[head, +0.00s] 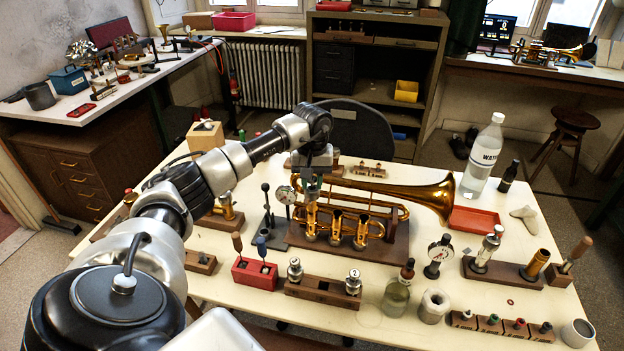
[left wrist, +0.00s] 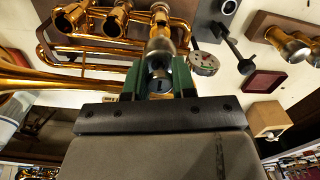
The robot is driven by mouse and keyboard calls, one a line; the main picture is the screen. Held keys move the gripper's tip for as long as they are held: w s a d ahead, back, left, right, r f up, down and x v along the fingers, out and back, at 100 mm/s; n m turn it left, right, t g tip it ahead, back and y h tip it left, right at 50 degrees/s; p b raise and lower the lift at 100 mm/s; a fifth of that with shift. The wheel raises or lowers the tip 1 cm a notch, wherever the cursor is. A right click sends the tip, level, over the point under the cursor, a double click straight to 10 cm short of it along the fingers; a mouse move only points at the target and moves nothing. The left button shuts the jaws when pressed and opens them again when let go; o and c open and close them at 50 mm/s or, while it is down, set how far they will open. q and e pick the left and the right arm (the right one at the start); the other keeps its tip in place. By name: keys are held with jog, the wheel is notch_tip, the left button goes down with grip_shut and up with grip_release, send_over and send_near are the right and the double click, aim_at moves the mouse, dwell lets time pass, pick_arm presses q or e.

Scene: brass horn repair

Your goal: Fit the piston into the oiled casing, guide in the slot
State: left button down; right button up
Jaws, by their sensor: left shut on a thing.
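The brass trumpet (head: 395,189) lies on a dark wooden stand (head: 395,248), bell to the right, with its three valve casings in a row. My left gripper (head: 313,187) is at the leftmost casing (head: 311,222), pointing down. In the left wrist view, its green jaws (left wrist: 160,82) are shut on the piston (left wrist: 160,72), which lines up with the end casing (left wrist: 160,22). I cannot tell how deep the piston sits, and its guide and the slot are not discernible. My right gripper is not in view.
A wooden rack (head: 322,292) with two numbered pistons stands in front of the trumpet. A dial gauge (head: 286,194) is close left of my gripper. A dropper bottle (head: 397,295), a red tray (head: 473,219) and a water bottle (head: 483,158) stand to the right.

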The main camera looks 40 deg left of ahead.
aim_at(312, 189)
pick_arm(q)
jog(key=shift+f+b, duration=1.65)
jog(key=shift+f, duration=0.75)
jog(key=c, duration=0.8)
grip_release()
jog(key=shift+c, duration=0.2)
jog(key=shift+r, duration=0.15)
notch_tip(312, 189, up, 11)
jog(key=shift+f+b, duration=0.2)
jog(key=shift+b, duration=0.4)
